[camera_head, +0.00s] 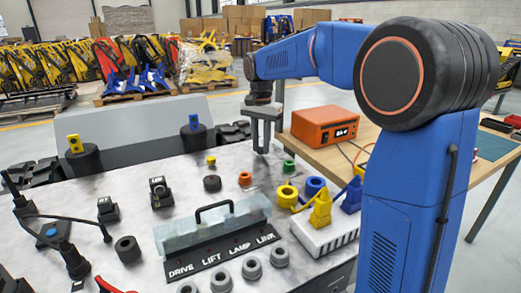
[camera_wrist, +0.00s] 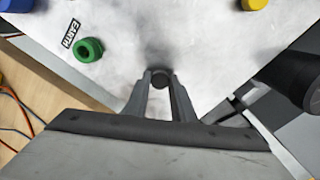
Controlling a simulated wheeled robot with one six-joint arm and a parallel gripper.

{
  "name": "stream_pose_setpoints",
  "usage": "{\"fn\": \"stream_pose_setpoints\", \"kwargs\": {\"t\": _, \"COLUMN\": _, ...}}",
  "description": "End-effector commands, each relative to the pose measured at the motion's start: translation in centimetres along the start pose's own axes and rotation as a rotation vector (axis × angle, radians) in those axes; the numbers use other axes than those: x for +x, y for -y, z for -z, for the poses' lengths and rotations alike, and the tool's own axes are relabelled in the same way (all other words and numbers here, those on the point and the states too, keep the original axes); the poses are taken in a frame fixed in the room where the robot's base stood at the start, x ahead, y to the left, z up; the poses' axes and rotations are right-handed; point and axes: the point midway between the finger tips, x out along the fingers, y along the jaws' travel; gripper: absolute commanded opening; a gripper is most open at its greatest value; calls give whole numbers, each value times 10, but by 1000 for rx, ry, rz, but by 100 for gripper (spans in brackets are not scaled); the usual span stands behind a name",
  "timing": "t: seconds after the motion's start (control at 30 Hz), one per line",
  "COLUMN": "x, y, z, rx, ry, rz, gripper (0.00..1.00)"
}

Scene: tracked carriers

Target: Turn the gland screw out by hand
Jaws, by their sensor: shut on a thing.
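My gripper (camera_head: 261,150) points straight down at the far edge of the pale worktop, left of the orange box. In the wrist view its two fingertips (camera_wrist: 160,82) are closed on the sides of a small dark round head, which I take to be the gland screw (camera_wrist: 160,76). The fingers hide its sides. How far it stands out of the surface cannot be told. In the head view the screw is hidden by the fingers.
A green ring (camera_head: 289,166) by an EARTH label (camera_wrist: 71,33) sits near my gripper. Blue (camera_head: 315,186) and yellow (camera_head: 287,195) rings stand nearer. An orange box (camera_head: 325,126) stands on the wooden bench.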

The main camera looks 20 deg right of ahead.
Motion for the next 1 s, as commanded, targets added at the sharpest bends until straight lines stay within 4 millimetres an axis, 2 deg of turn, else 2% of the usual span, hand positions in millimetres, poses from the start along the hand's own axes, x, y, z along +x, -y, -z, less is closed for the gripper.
{"fn": "stream_pose_setpoints", "kwargs": {"t": 0.3, "x": 0, "y": 0, "z": 0, "rx": -265, "ry": 1, "rz": -1, "gripper": 7}}
{"fn": "stream_pose_setpoints", "kwargs": {"t": 0.73, "x": 1, "y": 0, "z": 0, "rx": -318, "ry": 1, "rz": -1, "gripper": 7}}
{"fn": "stream_pose_setpoints", "kwargs": {"t": 1.0, "x": 1, "y": 0, "z": 0, "rx": -580, "ry": 1, "rz": -1, "gripper": 7}}
